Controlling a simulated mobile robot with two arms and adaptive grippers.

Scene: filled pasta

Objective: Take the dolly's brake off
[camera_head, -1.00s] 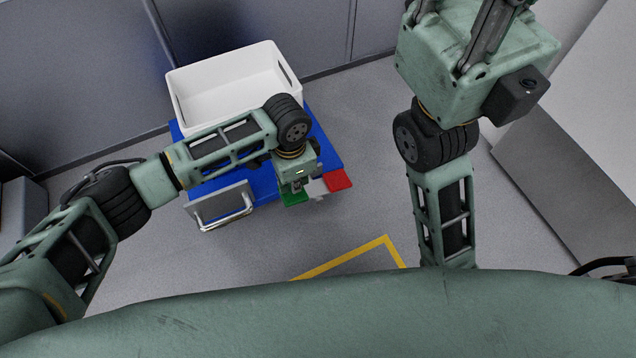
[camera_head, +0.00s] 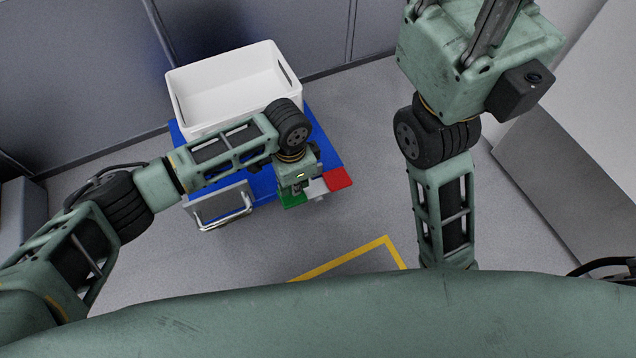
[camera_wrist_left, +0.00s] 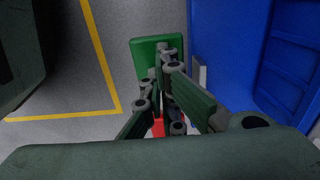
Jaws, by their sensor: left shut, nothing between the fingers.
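The blue dolly (camera_head: 262,186) stands on the floor at centre left in the head view. On its near right side are a green pad (camera_head: 293,201), a grey piece (camera_head: 317,189) and a red pad (camera_head: 339,179). My left gripper (camera_head: 297,190) is shut and empty, pointing down over the green pad. In the left wrist view, its closed fingers (camera_wrist_left: 169,52) overlap the green pad (camera_wrist_left: 146,60); I cannot tell whether they touch it. Some red (camera_wrist_left: 158,128) shows behind the fingers. My right gripper (camera_head: 492,30) is at the top right, its fingertips out of frame.
A white crate (camera_head: 233,100) rests on the dolly. A grey panel with a metal handle (camera_head: 226,219) is at the dolly's near left. A yellow floor line (camera_head: 345,260) lies nearer me. Walls stand behind and at right; the floor right of the dolly is clear.

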